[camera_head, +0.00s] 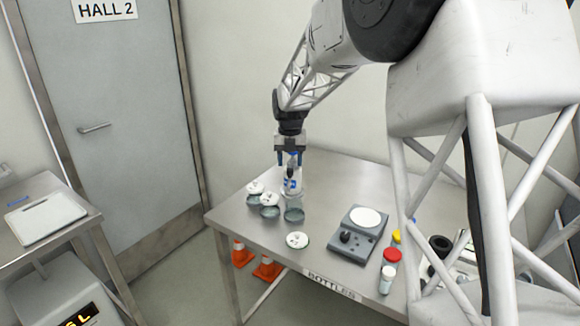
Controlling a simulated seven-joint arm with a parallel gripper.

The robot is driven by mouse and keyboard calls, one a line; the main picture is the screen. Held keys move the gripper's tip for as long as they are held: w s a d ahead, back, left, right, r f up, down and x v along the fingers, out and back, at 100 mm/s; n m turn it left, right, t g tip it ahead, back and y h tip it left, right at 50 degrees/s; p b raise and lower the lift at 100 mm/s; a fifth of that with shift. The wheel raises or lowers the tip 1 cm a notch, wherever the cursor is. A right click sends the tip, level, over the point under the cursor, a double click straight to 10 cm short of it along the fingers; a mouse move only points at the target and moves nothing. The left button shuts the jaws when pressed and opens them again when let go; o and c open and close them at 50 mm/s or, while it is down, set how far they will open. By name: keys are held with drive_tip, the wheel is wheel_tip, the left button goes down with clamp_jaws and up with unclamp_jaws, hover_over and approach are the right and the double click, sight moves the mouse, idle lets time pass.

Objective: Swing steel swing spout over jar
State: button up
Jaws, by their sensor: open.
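My gripper (290,159) points down over the steel table, with its blue fingers apart. A small dark part (290,173) shows between and just below the fingertips; I cannot tell whether they touch it. Below it is a white container with a blue label (292,185). A clear glass jar (293,213) stands just in front of this container. Two more jars with white lids, a left one (254,194) and a right one (270,206), stand to its left. I cannot make out the steel swing spout clearly; the gripper and container may hide it.
The table (235,222) is labelled BOTTLES. A round white lid or low jar (297,240) is near its front edge. A grey device with a white plate (362,225) stands right of the jars. Red-capped (391,256) and white-capped (387,280) containers stand farther right. Orange cones (267,269) are below.

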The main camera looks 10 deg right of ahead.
sight(288, 169)
drive_tip(key=shift+r, duration=2.35)
drive_tip(key=c, duration=0.4)
drive_tip(key=shift+a+m, duration=0.3)
drive_tip(key=c, duration=0.5)
drive_tip(key=a+m, duration=0.1)
drive_tip(key=m, duration=0.2)
drive_tip(key=a+m+h, duration=0.1)
drive_tip(key=shift+w+a+r+m, duration=0.3)
drive_tip(key=shift+w+a, duration=0.05)
clamp_jaws()
drive_tip(key=w+a+r+m+g+h, duration=0.1)
drive_tip(key=a+r+m+h, duration=0.1)
drive_tip(key=a+m, duration=0.5)
drive_tip(key=m+h, duration=0.1)
drive_tip(key=m, duration=0.4)
drive_tip(key=shift+w+a+m, duration=0.2)
drive_tip(key=shift+a+m, duration=0.1)
drive_tip(key=shift+m, duration=0.1)
